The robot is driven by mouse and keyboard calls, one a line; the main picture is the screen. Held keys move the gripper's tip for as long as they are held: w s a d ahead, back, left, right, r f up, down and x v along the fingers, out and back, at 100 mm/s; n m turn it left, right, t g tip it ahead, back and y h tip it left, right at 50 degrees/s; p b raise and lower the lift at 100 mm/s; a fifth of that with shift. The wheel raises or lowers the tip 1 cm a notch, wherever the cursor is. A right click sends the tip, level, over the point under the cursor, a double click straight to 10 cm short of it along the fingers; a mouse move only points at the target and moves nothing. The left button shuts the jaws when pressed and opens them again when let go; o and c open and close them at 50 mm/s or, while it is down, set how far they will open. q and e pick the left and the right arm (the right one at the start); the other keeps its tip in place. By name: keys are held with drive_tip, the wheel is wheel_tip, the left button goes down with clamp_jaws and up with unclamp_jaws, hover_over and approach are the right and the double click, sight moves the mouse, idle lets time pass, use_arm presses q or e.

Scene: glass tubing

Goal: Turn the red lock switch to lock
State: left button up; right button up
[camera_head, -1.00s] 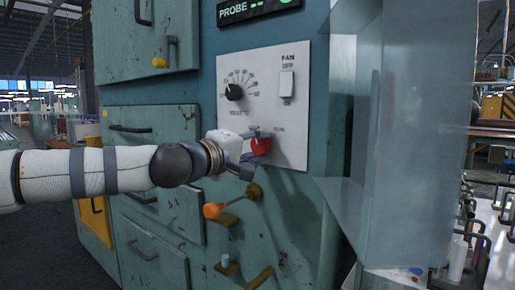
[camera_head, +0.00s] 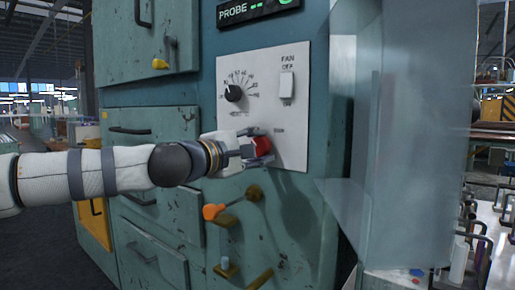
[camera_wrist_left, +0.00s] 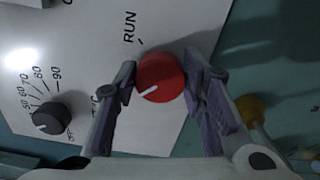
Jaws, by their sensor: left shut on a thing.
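The red lock switch (camera_head: 262,146) is a round red knob at the lower part of the white control panel (camera_head: 296,150). It shows whole in the left wrist view (camera_wrist_left: 161,77), with a white pointer mark toward its lower left there. The word RUN (camera_wrist_left: 130,27) is printed on the panel near it and the mark does not point at it. My left gripper (camera_head: 256,147) is shut on the red switch. Its two fingers (camera_wrist_left: 158,85) lie on opposite sides of the knob in the wrist view. My right gripper is not in view.
An orange-knobbed lever (camera_head: 214,211) sticks out below my gripper. A glass pane (camera_head: 415,140) stands to the right. Drawers with handles are on the left.

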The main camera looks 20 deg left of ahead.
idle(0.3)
use_arm(q)
drive_tip(key=o, duration=1.2)
drive_tip(key=shift+c, duration=0.2)
drive_tip(key=v, duration=1.2)
